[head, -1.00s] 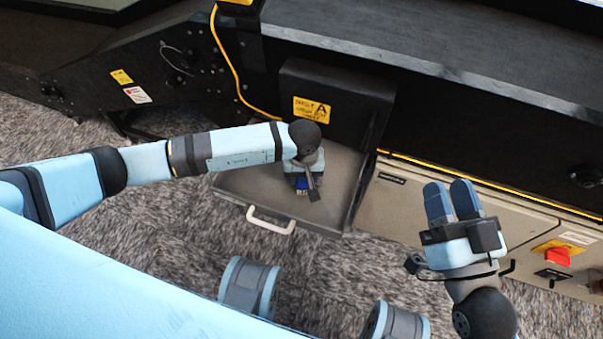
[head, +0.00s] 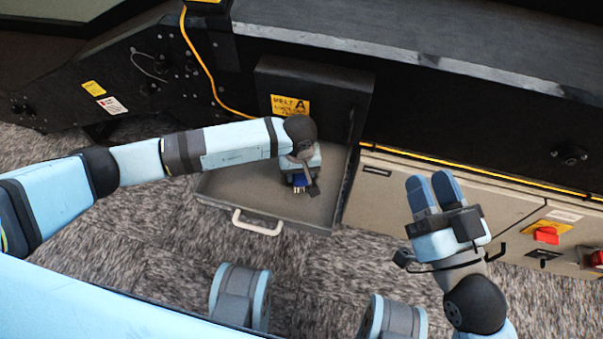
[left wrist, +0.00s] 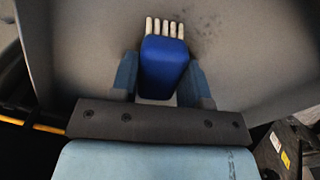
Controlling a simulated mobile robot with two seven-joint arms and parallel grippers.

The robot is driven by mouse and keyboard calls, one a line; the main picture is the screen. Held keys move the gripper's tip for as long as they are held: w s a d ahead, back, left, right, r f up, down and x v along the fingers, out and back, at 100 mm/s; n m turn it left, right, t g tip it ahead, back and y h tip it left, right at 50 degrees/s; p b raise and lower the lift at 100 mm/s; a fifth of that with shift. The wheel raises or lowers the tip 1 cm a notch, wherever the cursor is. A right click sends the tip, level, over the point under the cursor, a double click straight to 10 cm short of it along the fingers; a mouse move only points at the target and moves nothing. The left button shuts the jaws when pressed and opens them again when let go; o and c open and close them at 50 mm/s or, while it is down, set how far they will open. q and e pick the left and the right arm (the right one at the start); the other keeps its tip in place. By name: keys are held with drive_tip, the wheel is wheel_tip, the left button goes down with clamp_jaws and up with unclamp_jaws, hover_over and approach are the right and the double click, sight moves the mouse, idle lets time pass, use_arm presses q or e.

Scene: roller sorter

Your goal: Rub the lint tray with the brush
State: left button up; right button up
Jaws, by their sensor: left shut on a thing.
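The lint tray (head: 235,187) is a grey, shallow pulled-out drawer with a white handle, below a black box. My left gripper (head: 301,176) is over the tray's right part in the head view. It is shut on the brush (left wrist: 165,65), which has a blue body and a row of white bristles; the brush also shows below the gripper (head: 299,182). In the left wrist view the bristles point at the tray floor (left wrist: 100,35), with dark specks just beside them. I cannot tell whether the bristles touch it. My right gripper (head: 428,180) is in the air at the right, its fingers close together.
The black box with a yellow label (head: 290,106) stands behind the tray. Beige cabinet panels (head: 385,200) with a red switch (head: 546,235) are at the right. A yellow cable (head: 190,45) runs down at the left. Carpet lies in front of the tray.

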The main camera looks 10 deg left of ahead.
use_arm(q)
drive_tip(key=shift+a+f, duration=0.15)
drive_tip(key=shift+a, duration=0.75)
drive_tip(key=shift+a+f, duration=0.1)
drive_tip(key=shift+a, duration=0.75)
drive_tip(key=shift+c, duration=0.3)
drive_tip(key=shift+w+b, duration=0.55)
drive_tip(key=shift+w, duration=0.2)
drive_tip(key=shift+d+r, duration=0.2)
drive_tip(key=shift+d, duration=0.5)
drive_tip(key=shift+d+r+b, duration=0.15)
drive_tip(key=shift+d+b, duration=0.2)
drive_tip(key=shift+d, duration=1.1)
use_arm(e)
drive_tip(key=shift+f, duration=0.85)
use_arm(q)
drive_tip(key=shift+w+r, duration=0.1)
drive_tip(key=shift+r, duration=0.05)
use_arm(e)
drive_tip(key=shift+r, duration=0.1)
